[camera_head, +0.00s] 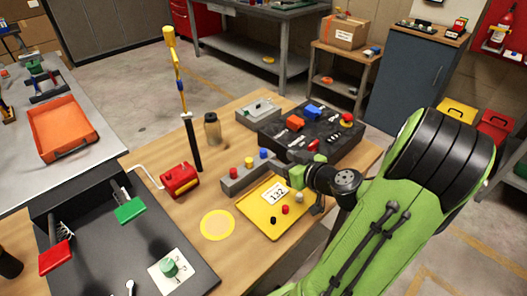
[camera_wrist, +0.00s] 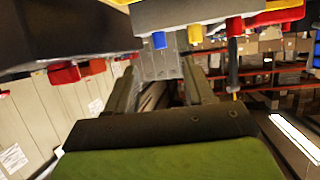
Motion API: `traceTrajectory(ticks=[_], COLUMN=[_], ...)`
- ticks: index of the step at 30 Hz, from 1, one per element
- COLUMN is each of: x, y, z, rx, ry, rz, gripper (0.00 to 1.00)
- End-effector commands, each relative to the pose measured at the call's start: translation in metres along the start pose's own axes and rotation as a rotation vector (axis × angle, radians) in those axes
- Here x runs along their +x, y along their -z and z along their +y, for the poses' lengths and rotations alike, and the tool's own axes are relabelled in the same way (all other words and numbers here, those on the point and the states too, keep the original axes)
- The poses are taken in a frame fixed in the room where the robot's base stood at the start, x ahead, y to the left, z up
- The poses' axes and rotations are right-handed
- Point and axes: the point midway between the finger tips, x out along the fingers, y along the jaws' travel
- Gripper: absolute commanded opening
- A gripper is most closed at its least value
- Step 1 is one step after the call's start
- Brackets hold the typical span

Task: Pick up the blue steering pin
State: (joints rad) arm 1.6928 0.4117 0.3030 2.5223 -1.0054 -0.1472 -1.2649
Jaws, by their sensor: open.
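The blue steering pin (camera_head: 263,153) stands upright at the far end of a grey block (camera_head: 240,181), beside a yellow pin (camera_head: 248,162) and a red pin (camera_head: 234,171). My gripper (camera_head: 283,169) is at the right of the block, near its blue-pin end. In the wrist view, which looks upside down, the grey block (camera_wrist: 200,12) spans the top and the blue pin (camera_wrist: 160,40) hangs from it. My gripper (camera_wrist: 160,70) is open and empty there, with the blue pin showing just beyond its fingertips. Whether they touch cannot be told.
A yellow tray (camera_head: 252,215) with a "132" card lies below my gripper. A black case (camera_head: 325,152) with several coloured parts stands behind it. A dark upright post (camera_head: 192,145), a brown jar (camera_head: 212,129) and a red box (camera_head: 180,181) stand to the left.

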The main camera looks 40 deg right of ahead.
Motion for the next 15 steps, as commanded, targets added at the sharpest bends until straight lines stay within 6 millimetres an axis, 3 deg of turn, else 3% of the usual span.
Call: traceTrajectory(ticks=[3, 15], x=[0.024, 0.081], y=[-0.004, -0.001], z=[-0.001, 0.001], rx=[0.0, 0.001], ry=[0.005, 0.002], rz=[-0.002, 0.0], gripper=[0.53, 0.53])
